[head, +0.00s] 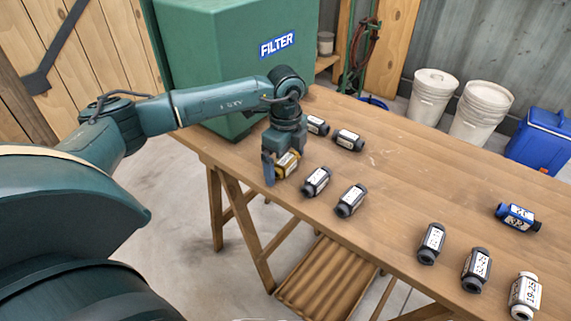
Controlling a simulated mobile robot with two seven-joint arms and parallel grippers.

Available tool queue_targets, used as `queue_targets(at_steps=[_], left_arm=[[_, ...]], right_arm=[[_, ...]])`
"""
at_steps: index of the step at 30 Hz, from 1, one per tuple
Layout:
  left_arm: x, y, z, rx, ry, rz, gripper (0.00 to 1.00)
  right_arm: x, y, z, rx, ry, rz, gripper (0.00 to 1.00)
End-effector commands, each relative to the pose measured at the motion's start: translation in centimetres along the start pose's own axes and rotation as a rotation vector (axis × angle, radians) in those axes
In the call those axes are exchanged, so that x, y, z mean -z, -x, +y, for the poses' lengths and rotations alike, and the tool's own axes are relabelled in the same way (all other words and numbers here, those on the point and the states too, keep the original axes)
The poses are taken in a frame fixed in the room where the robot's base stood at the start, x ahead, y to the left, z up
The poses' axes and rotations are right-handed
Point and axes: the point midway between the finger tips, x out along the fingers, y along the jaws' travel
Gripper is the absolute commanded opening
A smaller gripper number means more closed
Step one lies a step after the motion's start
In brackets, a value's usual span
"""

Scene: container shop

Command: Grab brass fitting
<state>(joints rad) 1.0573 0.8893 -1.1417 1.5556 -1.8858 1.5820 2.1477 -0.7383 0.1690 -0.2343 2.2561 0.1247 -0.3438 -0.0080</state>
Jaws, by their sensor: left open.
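The brass fitting (290,163) is a yellow-gold piece with a white label, lying on the wooden table near its left edge. My left gripper (280,172) is open and points down right at the brass fitting, with one dark finger in front of its left end. I cannot tell whether the fingers touch it. Part of the brass fitting is hidden by the gripper. My right gripper is not in view.
Dark grey labelled fittings (316,181) lie around on the table (400,180), with a blue one (517,217) and a white-grey one (525,295) at right. A green FILTER box (225,60) stands close behind my left arm. White buckets (432,97) and a blue cooler (541,140) stand beyond the table.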

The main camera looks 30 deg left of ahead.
Motion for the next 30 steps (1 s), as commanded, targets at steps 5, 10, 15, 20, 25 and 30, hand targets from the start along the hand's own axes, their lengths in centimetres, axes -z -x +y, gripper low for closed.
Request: queue_targets(at_steps=[5,10,15,20,25,30], left_arm=[[0.02,0.04,-0.01,0.000,0.000,0.000,0.96],[0.02,0.06,-0.01,0.000,-0.001,0.000,0.82],[0.02,0.08,-0.01,0.000,-0.001,0.001,0.68],[0.02,0.08,-0.01,0.001,0.000,0.001,0.55],[0.02,0.12,-0.03,0.001,0.000,0.001,0.53],[0.03,0.91,-0.10,0.004,0.000,0.002,0.53]], right_arm=[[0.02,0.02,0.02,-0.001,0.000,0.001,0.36],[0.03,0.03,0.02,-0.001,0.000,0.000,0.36],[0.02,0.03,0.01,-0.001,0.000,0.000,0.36],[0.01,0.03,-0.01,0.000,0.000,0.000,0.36],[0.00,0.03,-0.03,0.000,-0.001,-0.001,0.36],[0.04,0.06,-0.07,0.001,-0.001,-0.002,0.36]])
